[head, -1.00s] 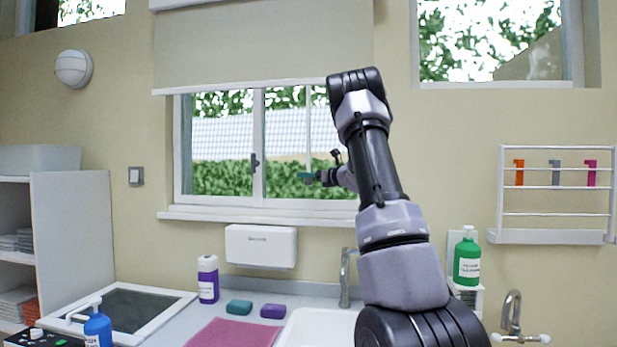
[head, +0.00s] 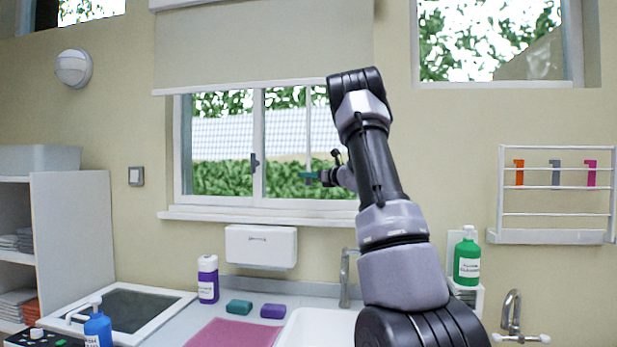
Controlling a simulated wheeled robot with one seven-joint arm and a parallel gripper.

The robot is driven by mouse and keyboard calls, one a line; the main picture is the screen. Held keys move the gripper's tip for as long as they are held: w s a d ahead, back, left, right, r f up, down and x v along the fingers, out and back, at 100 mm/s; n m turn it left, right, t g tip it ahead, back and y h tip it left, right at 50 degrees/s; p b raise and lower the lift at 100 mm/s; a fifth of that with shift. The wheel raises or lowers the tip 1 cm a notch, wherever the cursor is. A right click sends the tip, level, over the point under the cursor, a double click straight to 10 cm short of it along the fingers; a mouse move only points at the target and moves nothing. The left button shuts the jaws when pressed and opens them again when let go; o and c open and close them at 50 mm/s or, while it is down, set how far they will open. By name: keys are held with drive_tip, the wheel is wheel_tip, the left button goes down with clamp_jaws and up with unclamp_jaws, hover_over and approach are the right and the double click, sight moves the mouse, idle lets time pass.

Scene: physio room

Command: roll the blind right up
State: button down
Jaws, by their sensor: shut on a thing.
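The beige roller blind (head: 262,46) hangs partly down over the window, covering its upper part. Its pale bottom bar (head: 240,87) is level, and the glass below is bare. A thin white pull cord (head: 308,125) hangs in front of the right pane, down to my gripper. My gripper (head: 309,176), with teal fingertips, is shut on the cord at about two thirds of the way down the window. The jaws are small in the view, and the cord's lower end is hidden. My arm hides the right side of the window.
Below are the sill (head: 240,214), a white dispenser (head: 261,247), a tap (head: 345,278) and a sink (head: 315,328). A purple bottle (head: 208,280) and two soap-like blocks stand on the counter. A white wall rack (head: 552,236) is at right.

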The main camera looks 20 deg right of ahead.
sight(311, 82)
idle(0.8)
wheel_tip(311, 82, up, 35)
drive_tip(key=shift+f, duration=0.2)
drive_tip(key=shift+s, duration=0.1)
drive_tip(key=c, duration=0.8)
unclamp_jaws()
drive_tip(key=shift+o, duration=0.2)
drive_tip(key=v, duration=1)
drive_tip(key=shift+s+d, duration=0.15)
drive_tip(key=shift+s, duration=0.1)
drive_tip(key=shift+f, duration=0.1)
